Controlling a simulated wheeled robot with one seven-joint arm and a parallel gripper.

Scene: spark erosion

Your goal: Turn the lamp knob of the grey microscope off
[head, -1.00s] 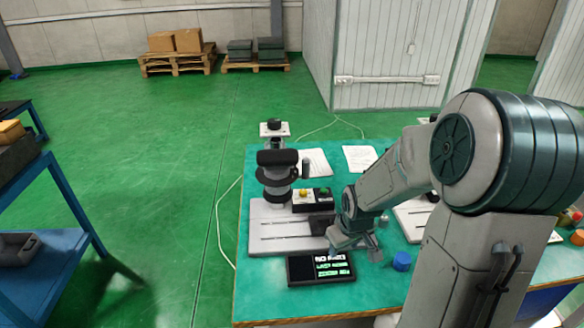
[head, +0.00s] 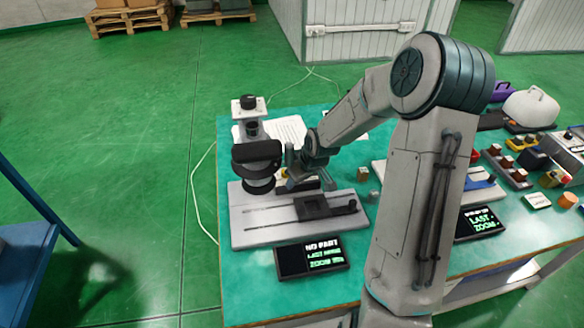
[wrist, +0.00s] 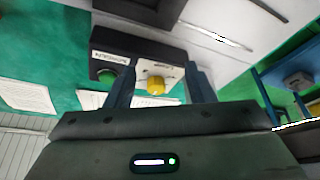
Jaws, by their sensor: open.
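The grey microscope (head: 257,165) stands at the left of the teal bench, with a dark head over a pale grey base plate (head: 250,228). Behind the base plate is a black control box, mostly hidden by my gripper (head: 290,180) in the head view. The wrist view shows this black box (wrist: 133,52) with a yellow knob (wrist: 156,86) on a pale plate and a green button (wrist: 107,77) beside a label. My gripper's open fingers (wrist: 160,88) appear on either side of the yellow knob. Contact cannot be told. The label is too small to read.
A dark screen (head: 312,256) lies in front of the base plate. A second station with another screen (head: 480,222) is to the right, partly behind my arm. Small wooden and metal pieces (head: 362,174) sit right of the gripper. Paper sheets (head: 275,130) lie behind the microscope.

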